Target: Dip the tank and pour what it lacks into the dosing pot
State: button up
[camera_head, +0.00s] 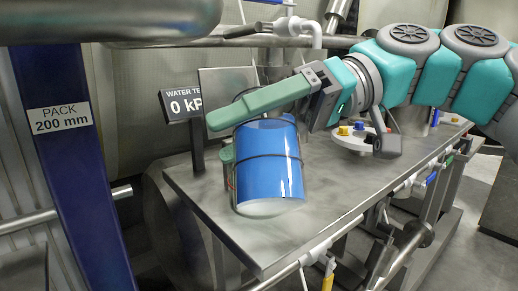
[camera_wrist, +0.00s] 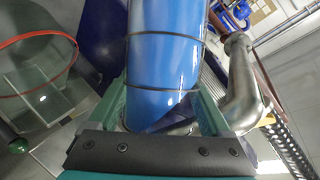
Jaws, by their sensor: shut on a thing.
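My gripper (camera_head: 225,117) reaches in from the right, its green fingers closed around the upper part of a glossy blue cylinder (camera_head: 268,172). The cylinder has dark bands and a pale lower end, and leans slightly. It is over the left end of the steel bench; I cannot tell whether it touches the top. In the wrist view the blue cylinder (camera_wrist: 165,70) lies between both fingers (camera_wrist: 163,108). A clear vessel with a red rim (camera_wrist: 45,85) shows at the left there. I cannot make out which thing is the tank or the dosing pot.
The steel bench (camera_head: 330,195) has clear room right of the cylinder. A white round fitting with coloured knobs (camera_head: 352,140) sits further right. A blue post (camera_head: 70,165) labelled "PACK 200 mm" stands left. Pipes and valves line the front edge.

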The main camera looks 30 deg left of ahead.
jog(key=shift+s+d+f+m+g, duration=0.15)
jog(key=shift+s+f+m+g, duration=0.1)
jog(key=shift+m+g, duration=0.25)
dwell(1.3)
jog(key=shift+s+d+r+m+g, duration=0.2)
jog(key=shift+m+g, duration=0.1)
jog(key=shift+m, duration=0.4)
dwell(1.2)
jog(key=shift+s+f+m+g, duration=0.1)
jog(key=shift+f+m+g, duration=0.25)
jog(key=shift+m, duration=0.35)
dwell(1.2)
jog(key=shift+w+a+r+m+g, duration=0.25)
jog(key=shift+w+r+m+g, duration=0.15)
jog(key=shift+r+m, duration=0.25)
dwell(1.7)
